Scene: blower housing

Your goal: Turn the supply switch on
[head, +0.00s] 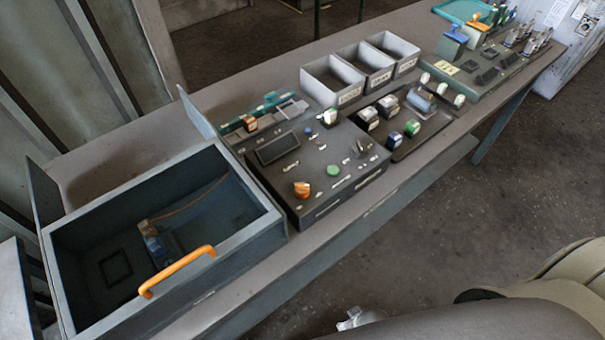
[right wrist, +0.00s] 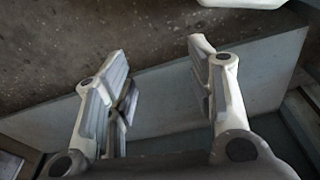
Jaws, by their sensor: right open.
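A dark control box (head: 345,175) stands at the middle of the bench. I cannot read which control is the supply switch. My right gripper (right wrist: 160,70) is open and empty in the right wrist view, with floor and a grey surface behind it. In the head view only a pale piece of it (head: 357,318) shows at the bottom, apart from the box. My left gripper is not in view.
An open grey bin with an orange handle (head: 176,271) stands left of the box. White trays (head: 333,78), a dark rack of coloured parts (head: 398,126) and another panel (head: 478,72) fill the bench (head: 225,78) to the right. The floor in front (head: 450,220) is clear.

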